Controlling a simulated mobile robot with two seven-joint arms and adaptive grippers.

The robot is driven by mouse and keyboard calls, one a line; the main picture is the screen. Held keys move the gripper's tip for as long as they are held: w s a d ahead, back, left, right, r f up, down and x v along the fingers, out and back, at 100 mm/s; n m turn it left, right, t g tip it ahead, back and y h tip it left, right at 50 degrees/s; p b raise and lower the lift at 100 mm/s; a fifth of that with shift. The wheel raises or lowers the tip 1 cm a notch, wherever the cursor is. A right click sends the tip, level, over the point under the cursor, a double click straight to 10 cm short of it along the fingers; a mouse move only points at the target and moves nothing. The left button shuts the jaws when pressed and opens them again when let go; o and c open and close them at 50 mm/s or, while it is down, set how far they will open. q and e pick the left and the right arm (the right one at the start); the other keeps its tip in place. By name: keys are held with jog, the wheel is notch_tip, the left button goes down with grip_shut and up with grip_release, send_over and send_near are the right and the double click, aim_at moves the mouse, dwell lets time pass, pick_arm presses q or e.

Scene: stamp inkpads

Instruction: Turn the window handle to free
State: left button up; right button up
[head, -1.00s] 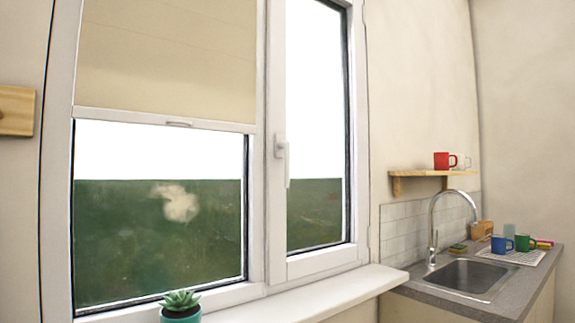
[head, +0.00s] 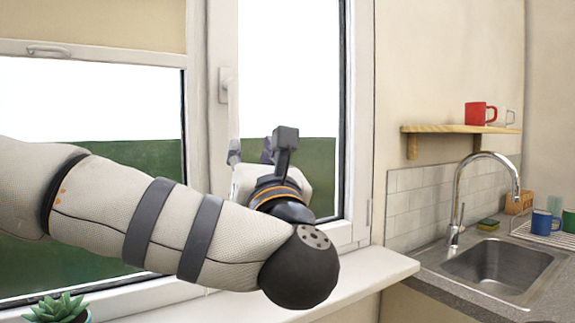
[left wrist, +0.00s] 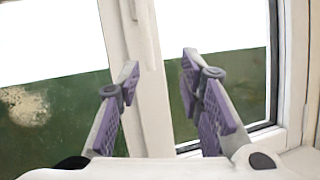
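The white window handle (head: 224,85) is on the frame between the two panes, with its lever hanging straight down. In the head view my left arm hides the lower part of the lever. In the left wrist view the handle (left wrist: 145,40) runs down the white frame, its lower end near the gap between my fingertips. My left gripper (head: 250,152) is in front of the right pane's left edge, low by the handle. It also shows in the left wrist view (left wrist: 160,66), with its purple-padded fingers apart and nothing clearly between them. My right gripper is not in view.
A potted succulent (head: 62,308) stands at lower left. A white sill (head: 370,280) runs below the window. A sink (head: 500,268) with a tall tap (head: 458,205) is at right, under a wooden shelf (head: 450,128) with a red mug (head: 480,113). A beige blind (head: 100,20) covers the upper left pane.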

aim_at(234, 113)
pick_arm(q)
jog(key=w+a+r, duration=0.1)
jog(key=w+r, duration=0.1)
jog(key=w, duration=0.1)
jog(key=w+a+r+n, duration=0.1)
jog(key=w+a+r, duration=0.1)
jog(key=w, duration=0.1)
jog(key=w+a+r+n+y, duration=0.1)
jog(key=w+a+r, duration=0.1)
jog(key=w+r, duration=0.1)
jog(key=shift+w+a+r, duration=0.1)
jog(key=shift+a, duration=0.05)
grip_shut()
